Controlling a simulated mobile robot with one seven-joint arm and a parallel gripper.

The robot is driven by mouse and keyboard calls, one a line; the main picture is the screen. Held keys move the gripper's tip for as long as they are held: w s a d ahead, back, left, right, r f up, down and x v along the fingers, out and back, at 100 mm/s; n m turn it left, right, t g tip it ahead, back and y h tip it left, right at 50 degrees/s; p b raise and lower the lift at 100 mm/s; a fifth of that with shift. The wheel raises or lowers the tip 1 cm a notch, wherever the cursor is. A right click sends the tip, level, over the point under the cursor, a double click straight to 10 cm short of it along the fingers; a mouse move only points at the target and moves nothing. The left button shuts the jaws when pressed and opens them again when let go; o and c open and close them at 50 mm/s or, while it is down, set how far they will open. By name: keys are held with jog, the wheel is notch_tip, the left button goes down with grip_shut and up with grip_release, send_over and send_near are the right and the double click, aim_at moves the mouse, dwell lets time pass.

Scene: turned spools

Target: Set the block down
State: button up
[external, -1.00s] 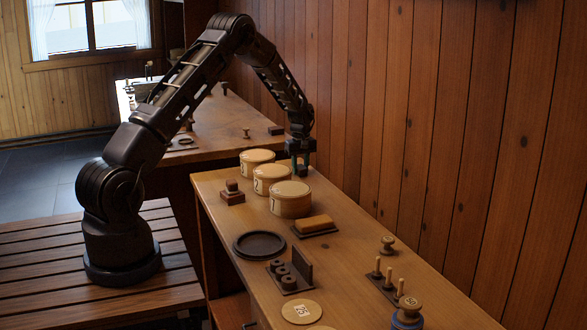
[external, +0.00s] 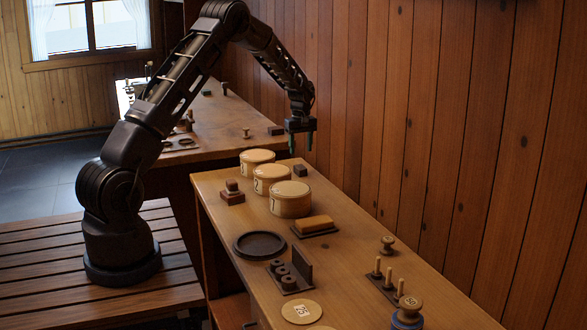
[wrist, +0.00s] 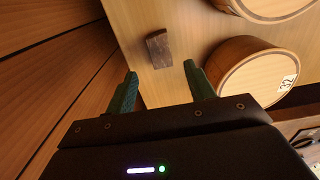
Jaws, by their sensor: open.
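The block (external: 300,170) is a small dark brown piece. It rests on the bench top near the far end, by the wood-panelled wall and behind the round boxes. My gripper (external: 301,137) is open and empty, raised above the block and apart from it. In the wrist view the block (wrist: 159,49) lies on the pale wood beyond the two green fingertips (wrist: 160,74), with nothing between them.
Three round lidded boxes stand in a row; the nearest to the camera (external: 291,199) is numbered. A small stacked brown piece (external: 232,192), a dark round dish (external: 259,245) and a yellow-topped brush-like block (external: 315,225) sit farther along. The panelled wall (external: 400,120) is close by.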

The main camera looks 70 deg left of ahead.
jog(key=s+d+r+m+t, duration=0.1)
jog(key=s+d+r+m, duration=0.1)
jog(key=d+r, duration=0.55)
jog(key=s+d+r+m, duration=0.1)
jog(key=d+r, duration=0.4)
jog(key=r, duration=0.5)
jog(key=s+d+r+m+t, duration=0.1)
jog(key=s+d+r+m, duration=0.1)
jog(key=s+d+r, duration=0.4)
jog(key=s+d+r+m, duration=0.35)
jog(key=d+r, duration=0.25)
jog(key=d, duration=0.2)
jog(key=s+d+m+t, duration=0.1)
jog(key=s+d+m, duration=0.2)
jog(key=s+d, duration=0.3)
jog(key=s+d+m, duration=0.3)
jog(key=s+d, duration=0.4)
jog(key=s, duration=0.8)
jog(key=s+d+r+m+t, duration=0.1)
jog(key=s+d+m, duration=0.2)
jog(key=s+d, duration=0.3)
jog(key=s, duration=0.5)
jog(key=shift+d+t, duration=0.3)
jog(key=shift+r+m, duration=0.1)
jog(key=shift+m, duration=0.15)
